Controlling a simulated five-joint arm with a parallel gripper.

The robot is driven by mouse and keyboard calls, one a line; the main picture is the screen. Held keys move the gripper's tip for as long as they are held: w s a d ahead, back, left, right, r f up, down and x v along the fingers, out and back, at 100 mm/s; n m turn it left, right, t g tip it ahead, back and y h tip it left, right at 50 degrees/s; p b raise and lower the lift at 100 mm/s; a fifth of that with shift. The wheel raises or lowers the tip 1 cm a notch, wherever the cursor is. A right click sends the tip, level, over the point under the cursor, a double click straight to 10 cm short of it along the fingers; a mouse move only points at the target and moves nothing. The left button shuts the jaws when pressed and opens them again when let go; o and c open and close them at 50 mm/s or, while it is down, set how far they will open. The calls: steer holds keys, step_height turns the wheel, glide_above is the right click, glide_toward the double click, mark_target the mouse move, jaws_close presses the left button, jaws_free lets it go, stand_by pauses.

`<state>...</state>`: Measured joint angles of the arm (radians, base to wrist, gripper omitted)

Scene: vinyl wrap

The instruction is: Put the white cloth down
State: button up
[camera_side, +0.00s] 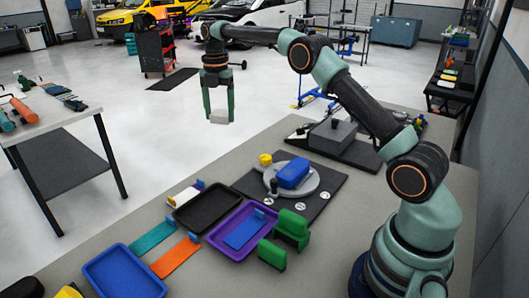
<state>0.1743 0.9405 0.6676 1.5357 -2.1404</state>
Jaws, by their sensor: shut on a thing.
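My gripper (218,103) is raised in the upper middle of the side view, fingers pointing down. It is shut on a small white block-like thing, the white cloth (219,117), held between the fingertips. In the picture the cloth shows against the pale floor, past the far edge of the grey table (345,210). Its exact height and distance from the table cannot be told.
The table holds a black tray (207,205), a purple tray (241,229), a blue tray (125,272), and a dark mat (322,187) with a blue block (293,172) on a round grey plate. Green blocks (291,229) stand near the front. Another table (45,105) is at left.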

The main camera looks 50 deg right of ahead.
mark_target(225, 175)
step_height(225, 175, down, 18)
steer(key=shift+f, duration=0.25)
stand_by(0.3)
steer(key=shift+f, duration=0.15)
steer(key=o, duration=1.3)
steer(key=shift+c, duration=0.2)
